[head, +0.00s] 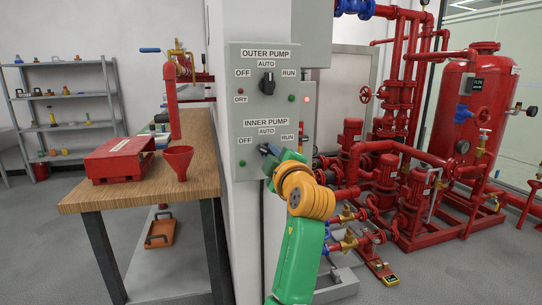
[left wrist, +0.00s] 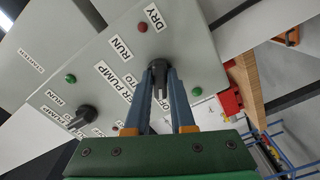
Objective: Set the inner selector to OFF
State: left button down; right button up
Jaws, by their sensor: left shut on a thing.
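The inner selector is a dark knob (head: 264,148) under the INNER PUMP label on the grey control panel (head: 255,112). OFF is on its left, AUTO above and RUN on its right. My left gripper (head: 271,153) is at this knob, coming from the lower right. In the left wrist view, the fingers of my left gripper (left wrist: 159,82) are closed on the dark knob (left wrist: 159,65). My right gripper is not in view.
The outer selector (head: 267,83) sits above on the same panel and points up towards AUTO. A wooden bench (head: 140,193) with a red toolbox (head: 118,160) and red funnel (head: 177,160) stands left. Red pumps and pipes (head: 390,180) stand right.

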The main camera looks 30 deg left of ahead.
pick_arm(q)
jog(key=c, duration=0.7)
grip_release()
jog(key=b+v, duration=0.2)
jog(key=v, duration=0.4)
